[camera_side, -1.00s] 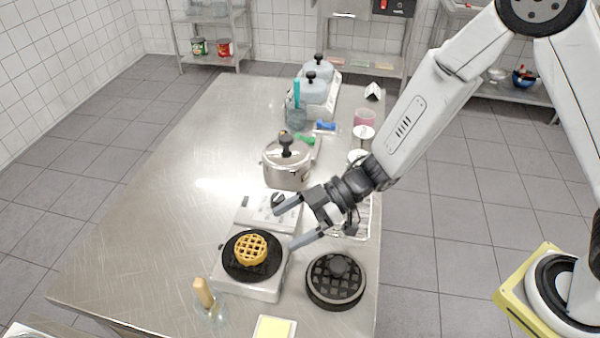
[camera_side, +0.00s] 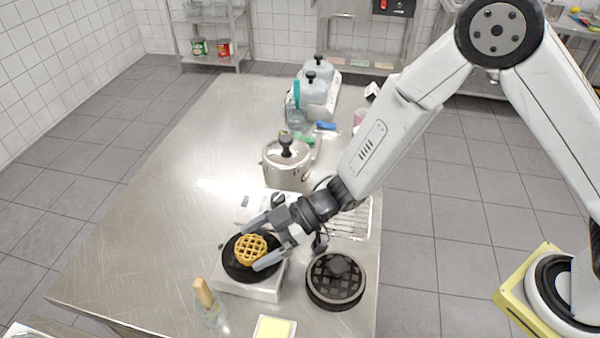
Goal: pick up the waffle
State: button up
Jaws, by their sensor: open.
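The waffle (camera_side: 249,249) is round, golden and gridded. It lies on the round black plate (camera_side: 237,270) of a waffle iron with a pale base. My gripper (camera_side: 252,244) is open. Its two grey fingers reach in from the right, one toward the far side of the waffle and one toward its near right side. The waffle lies between or just beyond the fingertips; I cannot tell whether either finger touches it. The near finger covers part of the black plate.
A gridded black lid (camera_side: 336,281) lies right of the iron. A steel pot (camera_side: 287,163) stands behind. In front are a glass with a wooden-handled tool (camera_side: 206,298) and a yellow block on a white tray (camera_side: 273,328). The table's left side is clear.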

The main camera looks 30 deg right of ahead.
jog(key=shift+a+f, duration=0.15)
jog(key=shift+a, duration=0.15)
jog(key=c, duration=1)
jog(key=shift+c, duration=0.2)
jog(key=shift+r, duration=0.95)
jog(key=s+d+r, duration=0.8)
jog(key=s+r, duration=0.3)
jog(key=shift+s, duration=0.25)
